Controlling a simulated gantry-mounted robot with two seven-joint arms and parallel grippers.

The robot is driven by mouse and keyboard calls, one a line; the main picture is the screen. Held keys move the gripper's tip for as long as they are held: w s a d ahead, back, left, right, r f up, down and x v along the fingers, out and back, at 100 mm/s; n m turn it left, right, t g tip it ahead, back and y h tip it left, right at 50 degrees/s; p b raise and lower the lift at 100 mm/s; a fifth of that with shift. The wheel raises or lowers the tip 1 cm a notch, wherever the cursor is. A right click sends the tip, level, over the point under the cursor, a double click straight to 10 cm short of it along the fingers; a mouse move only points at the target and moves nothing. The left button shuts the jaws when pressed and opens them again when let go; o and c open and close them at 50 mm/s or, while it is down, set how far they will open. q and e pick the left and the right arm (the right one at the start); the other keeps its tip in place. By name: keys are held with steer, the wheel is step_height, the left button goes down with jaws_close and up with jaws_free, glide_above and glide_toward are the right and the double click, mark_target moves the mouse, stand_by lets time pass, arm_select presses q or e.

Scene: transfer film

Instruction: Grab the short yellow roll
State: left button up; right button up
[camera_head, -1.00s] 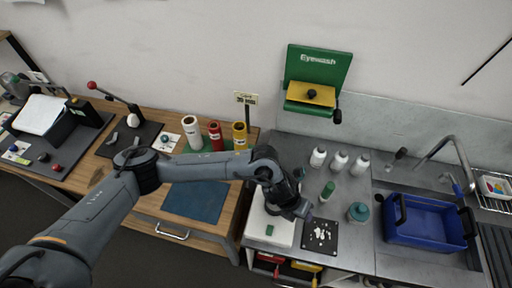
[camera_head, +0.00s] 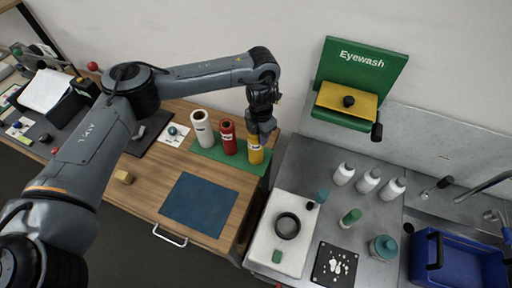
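The yellow roll (camera_head: 255,156) stands upright on a green mat (camera_head: 208,154) on the wooden table, at the right end of a row of three rolls. My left gripper (camera_head: 262,136) points down at the top of the yellow roll, overlapping it in the picture and hiding its upper end. I cannot tell whether the fingers touch it or how far apart they are. The red roll (camera_head: 228,139) and the taller white roll (camera_head: 202,130) stand to its left. My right gripper is out of view.
A green eyewash box (camera_head: 361,60) hangs on the wall. Several bottles and a blue basin (camera_head: 446,240) stand on the steel counter at right.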

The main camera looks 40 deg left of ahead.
mark_target(256, 147)
arm_select(q)
step_height(256, 147, down, 6)
steer(key=shift+b, duration=0.4)
steer(key=shift+w, duration=0.1)
jaws_close()
